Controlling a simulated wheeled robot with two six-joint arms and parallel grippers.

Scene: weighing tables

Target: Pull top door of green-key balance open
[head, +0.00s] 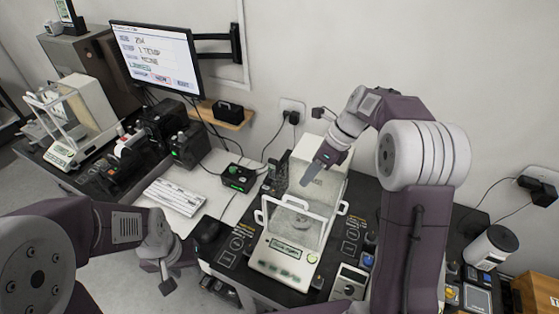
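The balance with green keys (279,268) stands on the dark table at the centre, with a glass weighing chamber framed in white and white side handles. A round pan (294,203) shows through the glass. Its top door cannot be made out clearly; the top of the chamber is partly behind my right gripper (316,174). That gripper points down over the chamber's top; its fingers look like one dark wedge, and contact cannot be told. My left gripper (166,282) hangs low at the left, away from the balance, with nothing visible in it.
Another balance (66,151) stands on the left table. A monitor (158,58), keyboard (174,197) and small black box with green lights (238,178) lie left of centre. A white cylinder (491,246) stands at right. My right arm hides part of the table.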

